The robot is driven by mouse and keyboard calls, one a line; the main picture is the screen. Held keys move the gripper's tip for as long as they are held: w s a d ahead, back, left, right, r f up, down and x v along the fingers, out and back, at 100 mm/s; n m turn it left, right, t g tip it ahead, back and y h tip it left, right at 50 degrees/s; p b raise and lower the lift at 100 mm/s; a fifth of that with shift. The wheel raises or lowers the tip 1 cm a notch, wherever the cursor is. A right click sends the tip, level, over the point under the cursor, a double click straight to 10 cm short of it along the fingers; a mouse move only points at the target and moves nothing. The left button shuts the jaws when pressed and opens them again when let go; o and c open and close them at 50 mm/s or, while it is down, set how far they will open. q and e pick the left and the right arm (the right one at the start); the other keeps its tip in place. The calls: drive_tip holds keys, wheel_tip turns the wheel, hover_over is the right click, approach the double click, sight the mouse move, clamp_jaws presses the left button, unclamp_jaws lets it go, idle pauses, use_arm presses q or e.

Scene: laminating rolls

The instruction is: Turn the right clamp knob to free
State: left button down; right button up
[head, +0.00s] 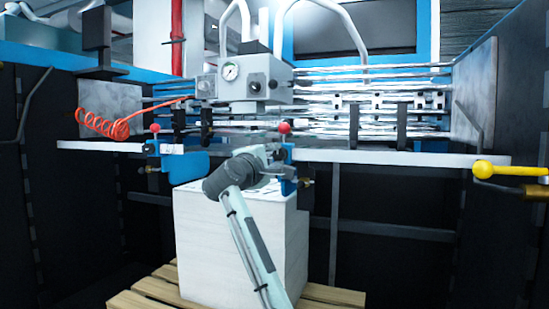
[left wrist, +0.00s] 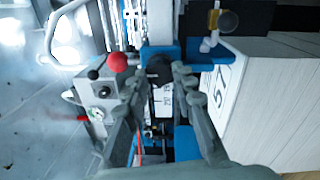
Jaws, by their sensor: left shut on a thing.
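The right clamp (head: 289,171) is a blue block under the white rail, with a red ball (head: 284,128) above it. In the left wrist view, the blue clamp body (left wrist: 188,52) fills the top middle, with the red ball (left wrist: 117,62) at its left. My left gripper (head: 272,160) reaches up to this clamp from below. In the left wrist view, my left gripper's fingers (left wrist: 158,78) close around a round black knob (left wrist: 159,68) at the clamp. In the head view, the gripper hides the knob. My right gripper is in neither view.
A white stacked block (head: 240,245) stands on a wooden pallet (head: 150,290) below the clamp. A second blue clamp (head: 153,148) sits at the left of the white rail (head: 400,158). A grey gauge box (head: 245,80) hangs above.

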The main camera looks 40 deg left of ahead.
use_arm(q)
drive_tip(key=c, duration=1.2)
unclamp_jaws()
drive_tip(key=shift+s, duration=0.15)
drive_tip(key=v, duration=1.1)
drive_tip(key=shift+s+d+f, duration=0.1)
drive_tip(key=shift+s+f, duration=0.05)
drive_tip(key=shift+s, duration=0.2)
